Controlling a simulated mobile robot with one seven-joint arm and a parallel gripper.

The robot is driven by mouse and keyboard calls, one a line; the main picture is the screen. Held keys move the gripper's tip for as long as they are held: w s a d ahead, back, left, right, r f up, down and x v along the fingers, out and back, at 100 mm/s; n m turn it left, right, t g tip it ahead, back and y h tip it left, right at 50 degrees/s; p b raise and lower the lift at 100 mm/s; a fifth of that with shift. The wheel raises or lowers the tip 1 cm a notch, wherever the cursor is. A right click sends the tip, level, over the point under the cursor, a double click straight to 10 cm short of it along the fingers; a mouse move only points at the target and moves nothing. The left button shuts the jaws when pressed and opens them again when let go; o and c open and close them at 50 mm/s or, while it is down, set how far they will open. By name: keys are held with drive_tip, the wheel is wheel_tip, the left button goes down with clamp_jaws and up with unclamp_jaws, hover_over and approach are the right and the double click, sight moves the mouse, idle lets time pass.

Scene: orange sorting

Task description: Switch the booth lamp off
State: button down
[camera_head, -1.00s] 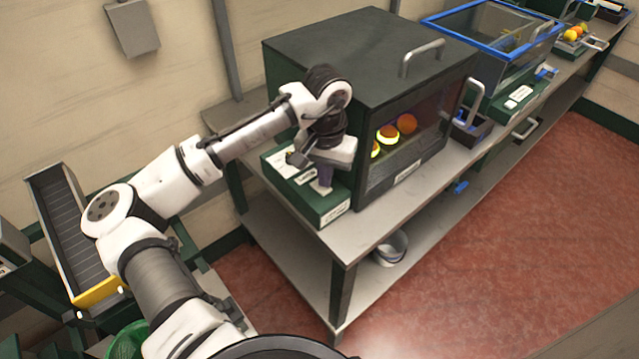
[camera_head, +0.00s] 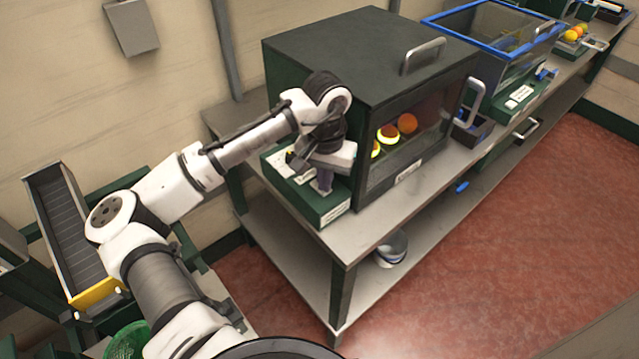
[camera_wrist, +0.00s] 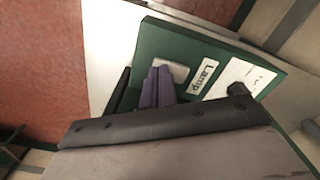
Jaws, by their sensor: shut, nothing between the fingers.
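The booth (camera_head: 350,50) is a dark green box with a glass front on the bench, and several oranges (camera_head: 408,123) show inside. Some oranges glow yellow while one is plain orange. A green control box (camera_head: 318,212) stands at the booth's left side. In the wrist view its top carries a label reading "Lamp" (camera_wrist: 205,76) beside a pale switch plate (camera_wrist: 172,70). My gripper (camera_head: 324,186) is over this box, fingers pointing down. In the wrist view its purple fingers (camera_wrist: 158,82) are closed together at the switch plate and partly hide it. I cannot tell whether they touch it.
A dark knob (camera_wrist: 236,89) sits on the control box near a white label. A blue-rimmed glass tank (camera_head: 500,35) stands further right on the bench (camera_head: 390,215). A chute with a yellow lip (camera_head: 97,294) stands at the left. The red floor at right is clear.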

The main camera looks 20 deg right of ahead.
drive_tip(key=shift+f, duration=0.15)
wheel_tip(320, 180, up, 5)
drive_tip(key=p, duration=0.4)
drive_tip(key=shift+p, duration=0.4)
drive_tip(key=shift+r+p, duration=0.4)
drive_tip(key=shift+r, duration=0.65)
